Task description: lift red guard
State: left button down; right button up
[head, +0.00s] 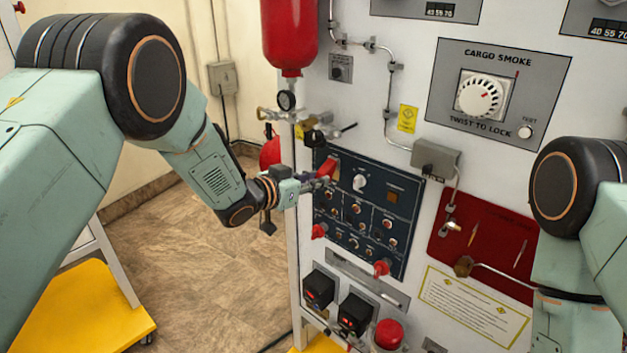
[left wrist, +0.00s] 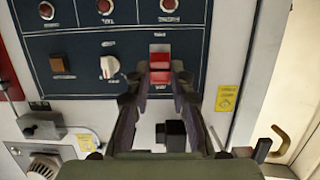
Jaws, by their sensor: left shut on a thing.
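The red guard (head: 328,167) is at the upper left of the dark blue switch panel (head: 401,217). My left gripper (head: 321,181) reaches it from the left in the head view. In the left wrist view the red guard (left wrist: 160,63) lies between the two fingertips of my left gripper (left wrist: 161,73), which are shut on it. The fingers partly cover its lower part. The guard's exact tilt is hard to tell. My right arm shows at the right edge of the head view, but its gripper is out of view.
A white knob (head: 359,182) sits just right of the guard. Other red guards (head: 319,231) (head: 382,267) are lower down. A red bottle (head: 289,35) with gauge and valve hangs above. Open floor (head: 190,240) lies left of the panel.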

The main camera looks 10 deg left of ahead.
pick_arm(q)
jog(key=shift+w+r, duration=0.3)
jog(key=shift+r, duration=0.45)
jog(key=c, duration=1.5)
grip_release()
jog(key=shift+o, duration=1.2)
jog(key=shift+s, duration=0.3)
jog(key=shift+o, duration=0.3)
jog(key=shift+f, duration=0.15)
jog(key=shift+w+f, duration=0.1)
jog(key=shift+f, duration=0.05)
jog(key=v, duration=1.2)
